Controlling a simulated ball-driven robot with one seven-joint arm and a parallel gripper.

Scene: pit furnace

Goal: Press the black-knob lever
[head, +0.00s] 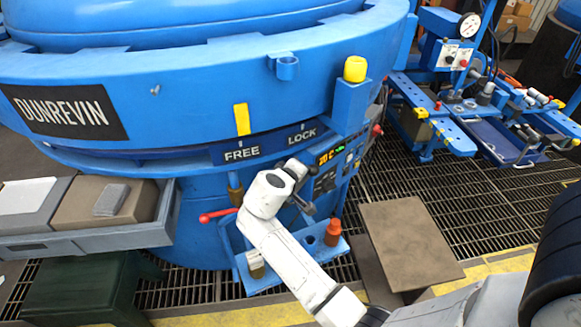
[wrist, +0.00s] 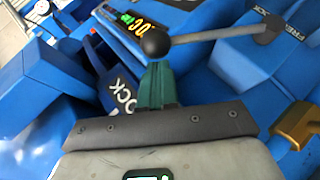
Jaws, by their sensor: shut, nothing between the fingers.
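The black-knob lever shows in the wrist view: a round black knob (wrist: 156,42) on a grey rod (wrist: 215,34) that runs right to a pivot on a blue housing. My gripper (wrist: 157,68) shows there as shut greenish fingers, with its tips right at the lower edge of the knob in the picture. I cannot tell whether they touch it. In the head view my gripper (head: 306,203) is a small dark shape beside the white wrist, in front of the furnace's control panel. The black knob cannot be made out there.
The blue furnace (head: 120,80) carries FREE and LOCK labels (head: 302,136) and a lit display (head: 327,156). A red-handled lever (head: 217,215) is left of my arm. An orange-red bottle (head: 333,232) stands on a blue shelf. A brown-topped stand (head: 410,240) is at right.

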